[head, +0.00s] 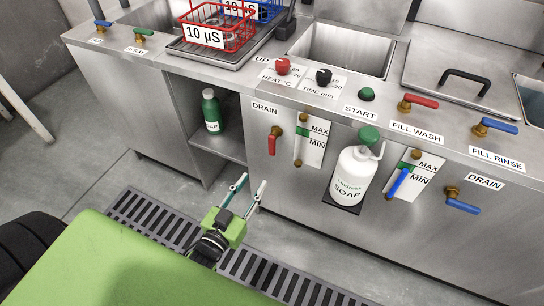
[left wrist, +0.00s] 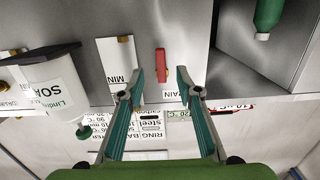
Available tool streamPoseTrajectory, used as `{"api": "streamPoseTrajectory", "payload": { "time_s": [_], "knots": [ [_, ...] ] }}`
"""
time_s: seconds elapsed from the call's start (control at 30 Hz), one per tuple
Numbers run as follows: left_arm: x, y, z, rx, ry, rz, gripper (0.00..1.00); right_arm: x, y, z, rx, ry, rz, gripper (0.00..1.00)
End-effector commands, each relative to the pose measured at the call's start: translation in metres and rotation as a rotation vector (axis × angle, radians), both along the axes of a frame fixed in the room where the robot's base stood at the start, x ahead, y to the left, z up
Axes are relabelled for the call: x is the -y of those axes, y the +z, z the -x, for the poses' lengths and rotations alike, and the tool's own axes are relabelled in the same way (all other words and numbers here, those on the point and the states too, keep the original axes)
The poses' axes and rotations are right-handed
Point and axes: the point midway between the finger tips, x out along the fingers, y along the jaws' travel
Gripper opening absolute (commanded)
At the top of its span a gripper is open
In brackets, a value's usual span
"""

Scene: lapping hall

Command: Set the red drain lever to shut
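The red drain lever (head: 272,144) hangs almost straight down from its brass pivot on the steel front panel, below the left DRAIN label (head: 265,108). In the left wrist view the red lever (left wrist: 161,66) shows upright in the picture, just beyond the gap between my fingertips. My left gripper (head: 251,186) is open and empty, below and left of the lever in the head view. Its two teal fingers (left wrist: 161,84) stand apart with nothing between them, and I see no contact with the lever. My right gripper is in neither view.
A level gauge (head: 312,140) is right of the lever, then a white soap bottle (head: 350,178). A green soap bottle (head: 212,112) stands in the open bay to the left. A blue drain lever (head: 463,206) is far right. A floor grate (head: 160,222) runs below.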

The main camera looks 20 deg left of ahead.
Motion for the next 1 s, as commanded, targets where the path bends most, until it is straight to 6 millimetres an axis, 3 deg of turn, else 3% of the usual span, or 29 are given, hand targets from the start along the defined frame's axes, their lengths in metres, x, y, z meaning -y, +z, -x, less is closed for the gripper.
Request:
{"api": "streamPoseTrajectory", "payload": {
  "time_s": [0.1, 0.17, 0.7, 1.0],
  "knots": [
    [-0.001, 0.020, -0.004, 0.064, -0.004, 0.000, 0.32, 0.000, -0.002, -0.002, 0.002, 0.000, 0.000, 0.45],
    [-0.001, 0.022, -0.009, 0.070, -0.005, 0.000, 0.32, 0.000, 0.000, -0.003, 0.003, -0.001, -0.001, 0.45],
    [0.003, 0.021, -0.112, 0.066, -0.005, 0.000, 0.32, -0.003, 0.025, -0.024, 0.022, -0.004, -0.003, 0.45],
    [0.004, 0.021, -0.138, 0.063, -0.005, 0.001, 0.32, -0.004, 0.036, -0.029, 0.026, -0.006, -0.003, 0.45]
  ]
}}
